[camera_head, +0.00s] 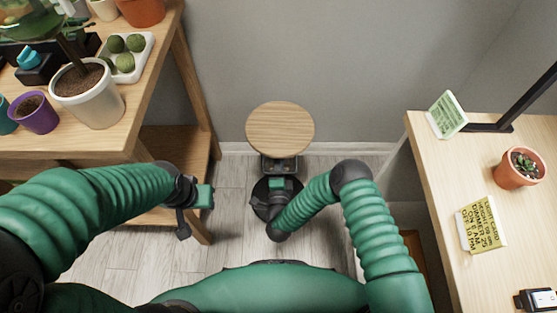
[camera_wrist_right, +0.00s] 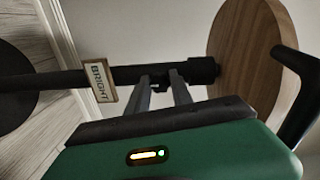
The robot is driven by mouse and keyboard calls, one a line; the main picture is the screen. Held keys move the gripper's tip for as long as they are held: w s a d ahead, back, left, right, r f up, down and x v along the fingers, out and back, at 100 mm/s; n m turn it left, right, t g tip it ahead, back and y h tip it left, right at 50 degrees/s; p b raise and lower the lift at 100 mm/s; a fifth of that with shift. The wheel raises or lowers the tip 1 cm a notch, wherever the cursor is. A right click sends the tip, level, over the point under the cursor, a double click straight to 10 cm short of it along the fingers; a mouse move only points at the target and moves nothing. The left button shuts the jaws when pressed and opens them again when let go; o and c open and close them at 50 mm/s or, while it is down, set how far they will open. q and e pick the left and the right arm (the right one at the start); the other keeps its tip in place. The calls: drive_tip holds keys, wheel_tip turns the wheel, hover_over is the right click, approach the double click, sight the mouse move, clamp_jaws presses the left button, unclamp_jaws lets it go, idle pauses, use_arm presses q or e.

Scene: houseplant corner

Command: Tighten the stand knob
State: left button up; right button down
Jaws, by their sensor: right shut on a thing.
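The plant stand has a round wooden top (camera_head: 280,129) in the middle of the head view. In the right wrist view its top (camera_wrist_right: 245,55) is on the right, and its black pole (camera_wrist_right: 65,81) runs sideways to a dark round base (camera_wrist_right: 15,88). The small dark stand knob (camera_wrist_right: 160,84) sits at the pole's collar (camera_wrist_right: 200,72). My right gripper (camera_wrist_right: 162,82) is shut on the knob, which is mostly hidden between the fingertips. My left gripper (camera_head: 197,200) is apart from the stand, to its left; its jaw opening is unclear.
A wooden plant table (camera_head: 145,95) with a white pot (camera_head: 88,95), a purple pot (camera_head: 36,113) and a white tray (camera_head: 148,40) stands left. A right-hand table (camera_head: 450,170) bears a terracotta pot (camera_head: 519,172) and cards. A "BRIGHT" tag (camera_wrist_right: 99,80) hangs on the pole. The wall is close behind.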

drive_tip(key=shift+s+d+f+m+y+b, duration=0.15)
drive_tip(key=shift+m+b, duration=0.1)
drive_tip(key=shift+m, duration=1.6)
drive_tip(key=shift+f+m+y+b, duration=0.1)
drive_tip(key=shift+m+y+b, duration=0.1)
drive_tip(key=shift+m, duration=1.7)
drive_tip(key=shift+s+d+f+m+y+b, duration=0.15)
drive_tip(key=shift+m+b, duration=0.1)
drive_tip(key=shift+m, duration=1.6)
drive_tip(key=shift+w+a+r, duration=0.1)
drive_tip(key=shift+a, duration=0.05)
drive_tip(key=c, duration=1.1)
unclamp_jaws()
drive_tip(key=shift+w, duration=0.1)
drive_tip(key=shift+c, duration=0.2)
drive_tip(key=shift+r, duration=0.1)
